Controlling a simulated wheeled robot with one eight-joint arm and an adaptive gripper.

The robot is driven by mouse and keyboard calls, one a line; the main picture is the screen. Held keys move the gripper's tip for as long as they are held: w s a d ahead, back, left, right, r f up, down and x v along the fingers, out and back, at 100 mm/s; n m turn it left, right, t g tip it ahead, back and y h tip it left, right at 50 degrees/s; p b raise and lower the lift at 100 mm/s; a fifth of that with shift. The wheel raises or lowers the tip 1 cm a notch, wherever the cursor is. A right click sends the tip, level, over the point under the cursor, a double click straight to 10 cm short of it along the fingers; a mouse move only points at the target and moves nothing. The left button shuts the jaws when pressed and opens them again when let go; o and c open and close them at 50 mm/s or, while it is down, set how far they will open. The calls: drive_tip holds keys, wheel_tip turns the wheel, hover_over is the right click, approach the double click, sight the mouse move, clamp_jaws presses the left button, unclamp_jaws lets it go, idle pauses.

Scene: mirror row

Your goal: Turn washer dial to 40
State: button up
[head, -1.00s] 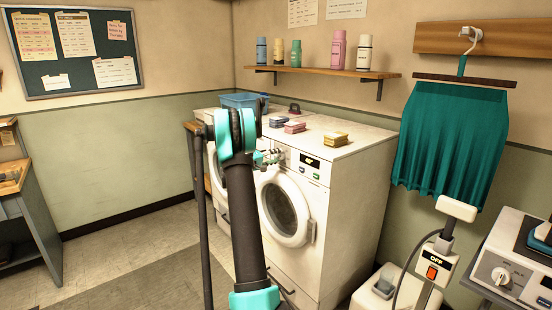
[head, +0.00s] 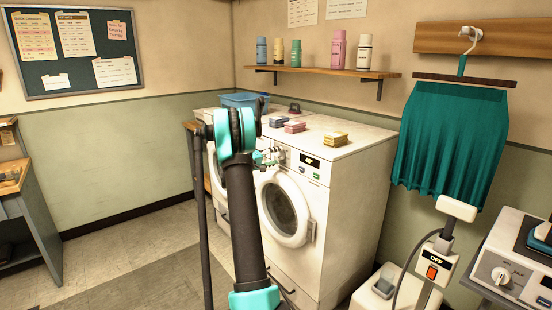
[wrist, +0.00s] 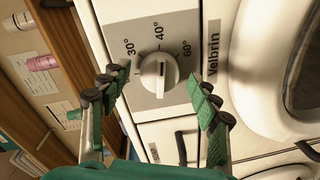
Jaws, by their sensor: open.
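The washer dial (wrist: 158,73) is a round pale knob with a raised grip bar on a grey panel in the wrist view. The marks 30°, 40° and 60° stand around its upper side, with 40° (wrist: 158,31) near the middle. I cannot tell for certain which mark the dial points at. My gripper (wrist: 159,88) is open, with one finger on each side of the dial and gaps showing between. In the head view my gripper (head: 270,156) is at the front panel of the near white washer (head: 345,215), and the dial is hidden there.
Soap boxes (head: 335,138) and a blue basin (head: 243,100) sit on the washers. A shelf (head: 330,71) with several bottles hangs above. The floor at left is clear.

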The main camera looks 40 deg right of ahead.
drive_tip(key=s+a+r, duration=0.1)
drive_tip(key=a, duration=1)
drive_tip(key=shift+a, duration=0.35)
drive_tip(key=s+a+f+n+t+y, duration=0.1)
drive_tip(key=s+a+f+y, duration=0.4)
drive_tip(key=s+a, duration=0.7)
drive_tip(key=s+a+f+n+t+y, duration=0.1)
drive_tip(key=s+a+f+y, duration=0.4)
drive_tip(key=s+a, duration=0.8)
drive_tip(key=s+a+f+n+y, duration=0.1)
drive_tip(key=s+a+f+y, duration=0.4)
drive_tip(key=s+a, duration=0.8)
drive_tip(key=shift+s+a+f+t+y, duration=0.25)
drive_tip(key=shift+s+t+y, duration=0.2)
drive_tip(key=shift+y, duration=0.55)
drive_tip(key=shift+d, duration=0.1)
